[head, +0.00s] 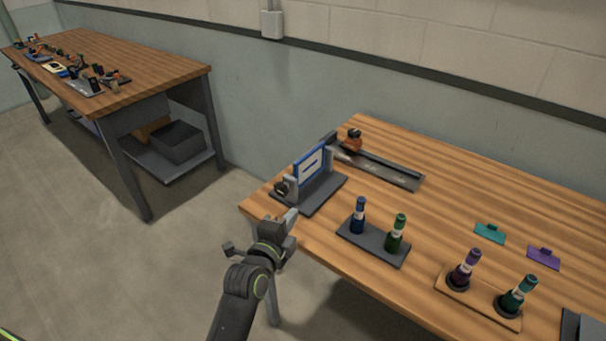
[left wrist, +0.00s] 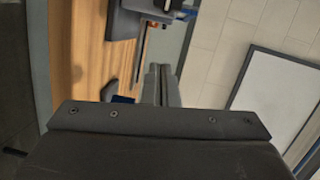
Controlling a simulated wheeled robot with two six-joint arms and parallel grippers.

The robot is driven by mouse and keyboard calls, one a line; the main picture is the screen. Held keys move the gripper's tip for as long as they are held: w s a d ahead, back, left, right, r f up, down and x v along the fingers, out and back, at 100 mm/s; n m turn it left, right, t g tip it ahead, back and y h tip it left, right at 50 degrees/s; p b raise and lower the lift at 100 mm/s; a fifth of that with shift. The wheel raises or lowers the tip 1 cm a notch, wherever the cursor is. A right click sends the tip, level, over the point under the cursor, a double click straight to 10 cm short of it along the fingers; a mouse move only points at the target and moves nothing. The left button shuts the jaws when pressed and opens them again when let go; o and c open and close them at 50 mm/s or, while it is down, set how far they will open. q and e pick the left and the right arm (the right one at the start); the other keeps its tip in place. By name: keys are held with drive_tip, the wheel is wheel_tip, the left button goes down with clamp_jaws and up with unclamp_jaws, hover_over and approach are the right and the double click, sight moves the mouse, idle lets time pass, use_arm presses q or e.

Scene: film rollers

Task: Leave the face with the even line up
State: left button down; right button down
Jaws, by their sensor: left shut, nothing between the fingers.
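A blue-framed panel (head: 311,163) with a pale face and a blue mark stands upright in a dark grey stand (head: 322,195) at the table's left end. A round dark knob (head: 281,188) sits at the stand's near-left side. The mark is too small to judge whether its line is even, and the panel's other face is hidden. My left gripper (head: 291,217) is shut and empty, just off the table's left front edge, in front of the stand and apart from it. Its closed fingers (left wrist: 161,84) also show in the left wrist view. My right gripper is out of view.
A dark tray (head: 374,244) holds blue and green bottles. A wooden tray (head: 478,303) holds purple and teal ones. Teal (head: 489,233) and purple (head: 544,258) tabbed pieces lie behind. A long grey rail (head: 385,172) lies at the back. Another cluttered table (head: 150,70) stands at far left.

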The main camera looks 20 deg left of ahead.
use_arm(q)
wheel_tip(320, 180, up, 3)
drive_tip(key=m+t, duration=0.1)
drive_tip(key=p, duration=0.4)
approach(303, 171)
drive_tip(key=w+d+r, duration=0.3)
drive_tip(key=d+r, duration=0.1)
drive_tip(key=d, duration=0.1)
drive_tip(key=a, duration=0.3)
drive_tip(key=shift+w+a+r, duration=0.1)
drive_tip(key=shift+w+a, duration=0.2)
